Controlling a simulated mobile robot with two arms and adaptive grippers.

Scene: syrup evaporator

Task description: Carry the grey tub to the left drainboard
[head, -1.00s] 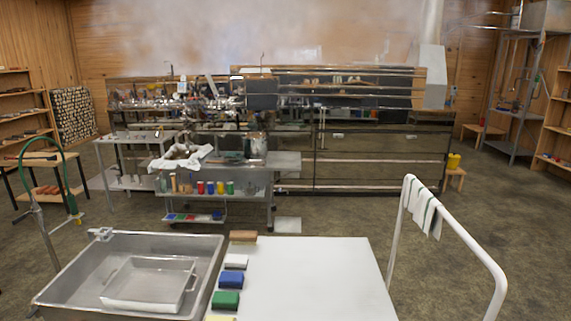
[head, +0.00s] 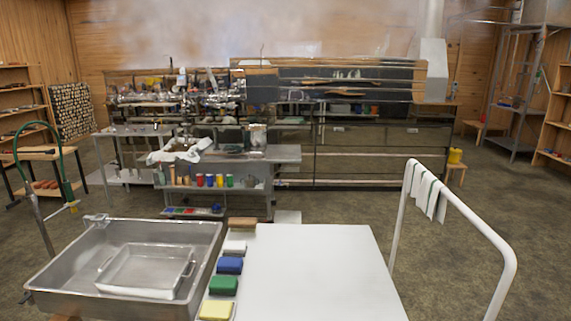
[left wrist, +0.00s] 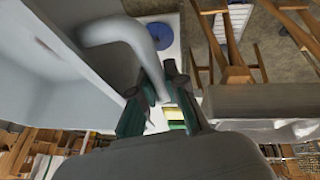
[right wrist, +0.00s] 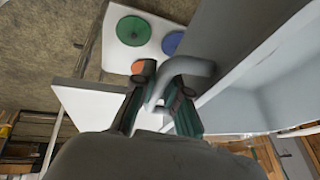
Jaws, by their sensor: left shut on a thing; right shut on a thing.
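In the left wrist view my left gripper (left wrist: 160,78) is shut on a bent grey handle (left wrist: 117,30) of the grey tub (left wrist: 50,75), whose wall and pale inside fill the left side. In the right wrist view my right gripper (right wrist: 160,78) is shut on another bent grey handle (right wrist: 192,66) of the tub (right wrist: 262,70), which fills the right side. The tub and both grippers are out of the head view. There a steel sink (head: 65,262) stands at lower left, with a white drainboard (head: 300,270) to its right.
A shallow steel pan (head: 147,269) lies in the sink. Sponge-like blocks, including a blue one (head: 229,265) and a green one (head: 223,285), line the drainboard's left edge; the rest is bare. A white rail (head: 470,220) with cloths stands at right. Open floor lies behind.

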